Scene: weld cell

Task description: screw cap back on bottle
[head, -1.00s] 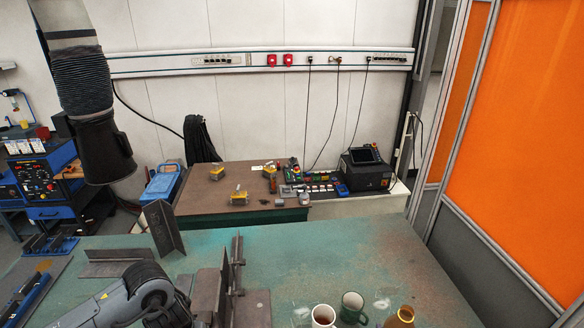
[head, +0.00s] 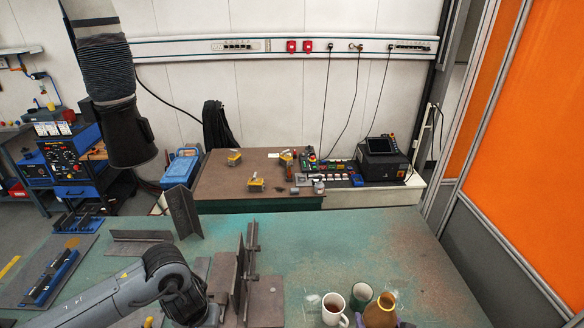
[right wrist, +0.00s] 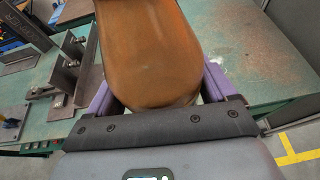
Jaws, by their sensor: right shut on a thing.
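The amber-brown bottle (head: 380,311) stands at the bottom right of the head view, its top narrower than its body. In the right wrist view the bottle (right wrist: 150,50) fills the upper middle. My right gripper (right wrist: 160,92) is shut on it, with a purple finger on each side. I cannot make out the cap in either view.
A white mug (head: 333,312) and a green mug (head: 361,297) stand just left of the bottle on the green table (head: 340,245). Steel plates and a fixture (head: 245,275) stand left of the mugs. The table behind the mugs is clear.

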